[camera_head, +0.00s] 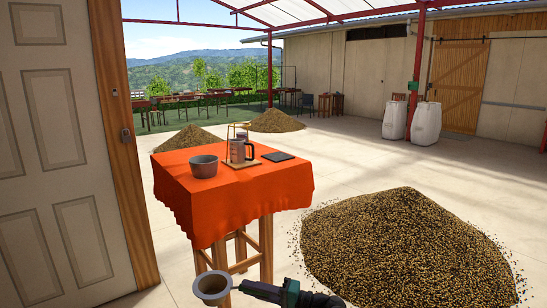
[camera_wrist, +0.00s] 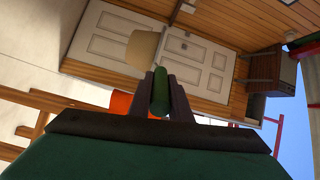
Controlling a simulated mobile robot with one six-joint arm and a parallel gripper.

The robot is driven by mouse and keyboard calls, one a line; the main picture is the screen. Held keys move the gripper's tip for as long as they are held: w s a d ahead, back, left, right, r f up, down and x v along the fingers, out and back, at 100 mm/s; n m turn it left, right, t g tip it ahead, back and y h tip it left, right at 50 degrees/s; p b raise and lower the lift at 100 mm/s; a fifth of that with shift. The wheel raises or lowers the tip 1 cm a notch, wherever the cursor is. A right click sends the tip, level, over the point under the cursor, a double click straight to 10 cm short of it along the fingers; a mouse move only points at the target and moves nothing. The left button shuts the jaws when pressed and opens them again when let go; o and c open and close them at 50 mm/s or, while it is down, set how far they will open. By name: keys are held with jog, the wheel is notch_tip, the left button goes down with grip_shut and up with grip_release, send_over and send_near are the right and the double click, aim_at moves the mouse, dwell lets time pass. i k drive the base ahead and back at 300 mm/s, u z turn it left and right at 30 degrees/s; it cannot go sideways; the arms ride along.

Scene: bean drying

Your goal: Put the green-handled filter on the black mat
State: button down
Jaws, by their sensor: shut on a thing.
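My gripper (camera_head: 246,288) is at the bottom of the head view, in front of and below the table top. It is shut on the green handle of the filter (camera_head: 212,286), a round bowl with a pale rim and a brown inside. In the wrist view the green handle (camera_wrist: 160,92) sits between the two dark fingers, with the cream filter bowl (camera_wrist: 143,48) beyond them. The black mat (camera_head: 278,156) lies flat on the right back part of the table, apart from the filter, with nothing on it.
The table carries an orange cloth (camera_head: 240,190). A large bean pile (camera_head: 400,245) lies on the right, a door (camera_head: 55,140) on the left.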

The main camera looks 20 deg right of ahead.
aim_at(285, 158)
jog(key=i, duration=0.9)
jog(key=z, duration=0.85)
jog(key=k, duration=0.1)
jog(key=u, duration=3.1)
